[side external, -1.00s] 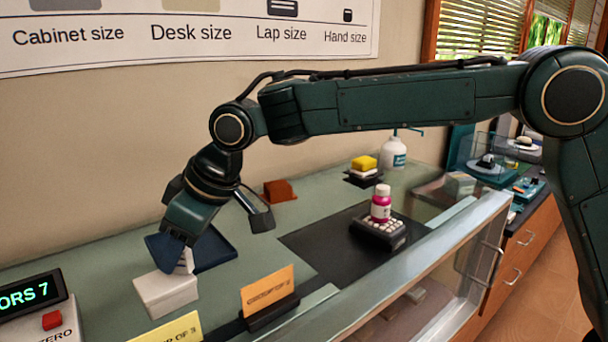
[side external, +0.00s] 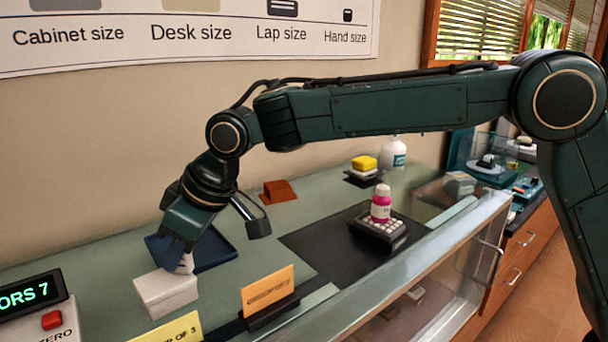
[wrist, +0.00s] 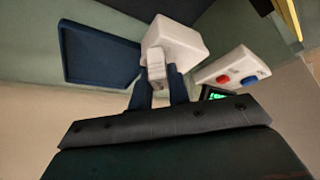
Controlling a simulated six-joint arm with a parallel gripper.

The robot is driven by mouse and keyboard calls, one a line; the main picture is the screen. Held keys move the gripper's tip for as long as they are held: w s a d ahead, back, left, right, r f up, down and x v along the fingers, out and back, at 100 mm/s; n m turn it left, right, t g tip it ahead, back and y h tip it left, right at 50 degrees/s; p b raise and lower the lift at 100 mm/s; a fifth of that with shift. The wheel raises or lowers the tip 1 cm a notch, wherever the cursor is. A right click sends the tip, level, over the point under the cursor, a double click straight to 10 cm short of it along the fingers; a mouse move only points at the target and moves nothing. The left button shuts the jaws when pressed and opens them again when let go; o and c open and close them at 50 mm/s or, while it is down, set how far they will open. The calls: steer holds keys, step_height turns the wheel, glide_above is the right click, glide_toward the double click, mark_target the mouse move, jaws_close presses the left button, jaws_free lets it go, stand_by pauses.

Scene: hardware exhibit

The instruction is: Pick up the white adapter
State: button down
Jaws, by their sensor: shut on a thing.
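A small white piece, which I take for the white adapter (wrist: 156,72), sits between the dark blue fingers of my gripper (wrist: 158,84) in the wrist view. My gripper is shut on it. In the side view the adapter (side external: 186,263) is mostly hidden by the fingers (side external: 180,248). A larger white box (side external: 165,293) stands right beside it, toward the camera; it also shows in the wrist view (wrist: 182,42). I cannot tell whether the adapter touches the box or the counter.
A navy tray (side external: 214,251) lies just behind the gripper. An orange card (side external: 268,289) and a yellow card (side external: 172,330) stand in front. A display unit with a red button (side external: 52,320) is at left.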

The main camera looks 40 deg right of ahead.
steer(key=shift+r, duration=0.15)
steer(key=shift+r, duration=4.9)
steer(key=shift+a+f, duration=0.1)
steer(key=shift+a, duration=0.1)
steer(key=shift+a+f+m+t+h, duration=0.4)
steer(key=shift+a+m, duration=0.25)
steer(key=shift+m, duration=0.45)
steer(key=shift+a+f+m+t+h, duration=0.3)
steer(key=shift+a+f+m+h, duration=0.25)
steer(key=shift+m, duration=0.55)
steer(key=shift+a+r, duration=0.1)
steer(key=shift+r, duration=0.05)
glide_toward(154, 273)
steer(key=shift+x, duration=2.55)
